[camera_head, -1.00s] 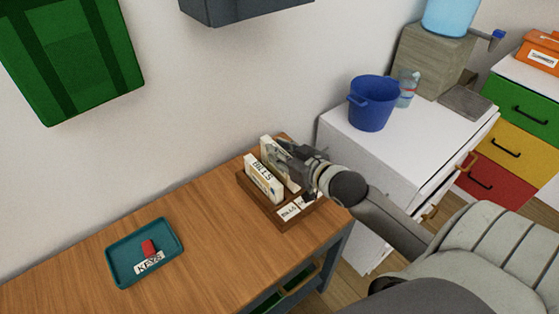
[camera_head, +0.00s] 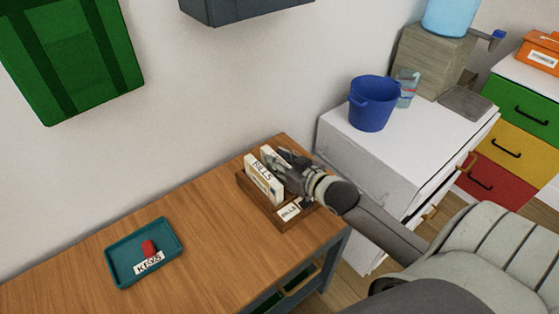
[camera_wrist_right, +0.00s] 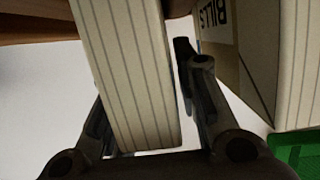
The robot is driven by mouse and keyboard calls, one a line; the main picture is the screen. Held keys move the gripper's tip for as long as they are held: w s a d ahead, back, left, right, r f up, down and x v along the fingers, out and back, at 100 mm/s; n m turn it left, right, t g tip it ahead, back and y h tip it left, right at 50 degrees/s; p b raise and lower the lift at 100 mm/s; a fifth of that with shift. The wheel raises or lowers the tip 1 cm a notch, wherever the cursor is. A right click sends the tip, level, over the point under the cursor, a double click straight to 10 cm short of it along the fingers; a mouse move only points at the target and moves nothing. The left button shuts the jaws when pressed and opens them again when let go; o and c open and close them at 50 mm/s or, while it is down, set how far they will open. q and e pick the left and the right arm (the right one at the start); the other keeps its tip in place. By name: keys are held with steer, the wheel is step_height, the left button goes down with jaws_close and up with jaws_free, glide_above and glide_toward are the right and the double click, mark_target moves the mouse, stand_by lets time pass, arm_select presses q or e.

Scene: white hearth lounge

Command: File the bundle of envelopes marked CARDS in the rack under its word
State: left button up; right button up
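The cream bundle of envelopes (camera_wrist_right: 125,70) stands between the fingers of my right gripper (camera_wrist_right: 150,110); no word on it is readable now. In the head view my right gripper (camera_head: 285,165) is at the wooden rack (camera_head: 283,226), shut on this bundle (camera_head: 268,154) in the slot area right of another bundle marked BILLS (camera_head: 264,180). The BILLS bundle also shows in the wrist view (camera_wrist_right: 240,50). A BILLS label (camera_head: 289,211) is on the rack's front; my gripper covers the label beside it. Whether the held bundle touches the rack floor is hidden. My left gripper is out of view.
The rack stands near the right end of the wooden table (camera_head: 210,235). A teal tray (camera_head: 117,255) with a red item (camera_head: 149,247) and KEYS label lies left. A white cabinet (camera_head: 400,145) with a blue bucket (camera_head: 373,103) stands right of the table.

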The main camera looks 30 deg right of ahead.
steer(key=shift+r, duration=0.25)
steer(key=shift+s, duration=0.3)
steer(key=v, duration=1.1)
steer(key=shift+s+r+b, duration=0.1)
steer(key=shift+s+b, duration=0.1)
steer(key=shift+b, duration=0.1)
